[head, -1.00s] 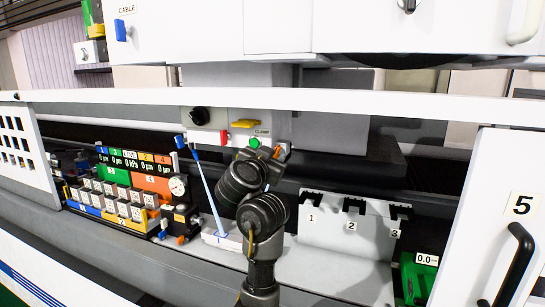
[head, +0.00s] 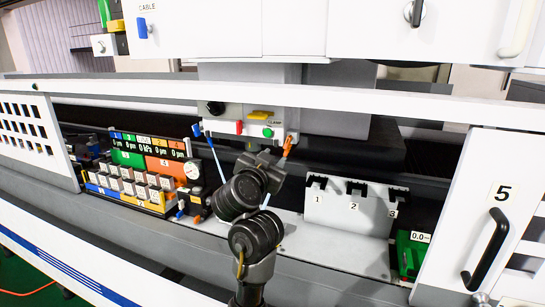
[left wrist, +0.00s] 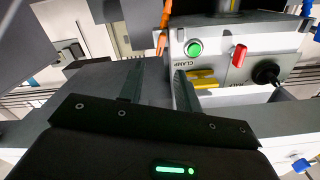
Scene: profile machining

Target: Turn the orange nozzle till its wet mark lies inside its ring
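The orange nozzle (head: 288,145) hangs below the right end of the clamp panel. It also shows at the top of the left wrist view (left wrist: 162,28). My left gripper (head: 270,157) is just left of the nozzle. In the left wrist view its two fingers (left wrist: 158,78) are apart with nothing between them, and the nozzle is beyond the fingertips. A short pale-blue streak (head: 266,201) shows behind my arm; I cannot tell whether it comes from this nozzle. The wet mark and ring are not discernible; my left arm covers part of the bed. My right gripper is out of view.
The panel has a green clamp button (head: 267,132), red switch and yellow handle (head: 265,115). A blue nozzle (head: 197,130) with a pale jet is at left. A display block (head: 150,170) stands further left, a numbered white rack (head: 345,210) to the right.

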